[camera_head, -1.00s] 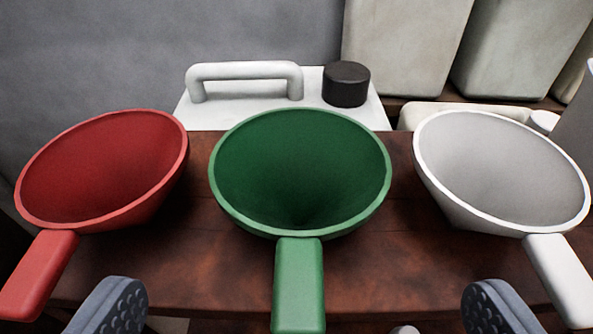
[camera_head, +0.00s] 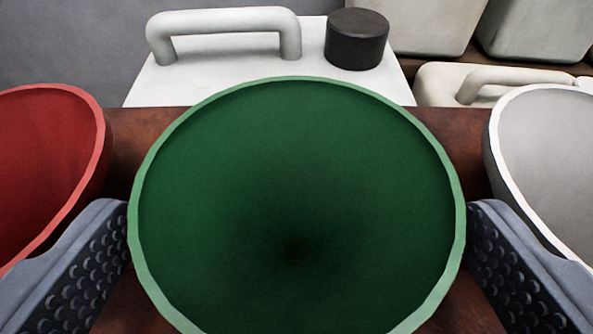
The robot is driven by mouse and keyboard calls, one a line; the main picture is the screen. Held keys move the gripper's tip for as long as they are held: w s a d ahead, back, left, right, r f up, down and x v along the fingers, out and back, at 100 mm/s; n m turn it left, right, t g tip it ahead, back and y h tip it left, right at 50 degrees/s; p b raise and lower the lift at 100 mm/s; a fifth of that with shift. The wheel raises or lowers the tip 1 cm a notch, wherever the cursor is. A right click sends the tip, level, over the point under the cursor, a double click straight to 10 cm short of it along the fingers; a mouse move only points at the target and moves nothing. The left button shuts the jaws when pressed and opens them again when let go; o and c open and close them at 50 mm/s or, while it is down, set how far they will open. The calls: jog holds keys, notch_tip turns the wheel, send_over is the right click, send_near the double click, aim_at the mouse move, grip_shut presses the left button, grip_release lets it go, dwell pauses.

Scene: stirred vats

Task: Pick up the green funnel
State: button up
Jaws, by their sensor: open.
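The green funnel (camera_head: 297,180) fills the middle of the view, its wide mouth facing me. Its lower rim runs out of the picture, and its handle is out of view. My gripper (camera_head: 298,225) is open, with one grey studded finger at the left of the funnel and the other at the right. The finger tips reach the two sides of the rim in the picture. I cannot tell whether they touch it.
A red funnel (camera_head: 40,165) is close at the left and a white funnel (camera_head: 550,165) close at the right, both partly cut off. A white can (camera_head: 240,75) with a handle and black cap stands behind. The brown wooden shelf (camera_head: 140,140) lies below.

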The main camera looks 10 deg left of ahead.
jog(key=c, duration=0.6)
jog(key=shift+r, duration=0.1)
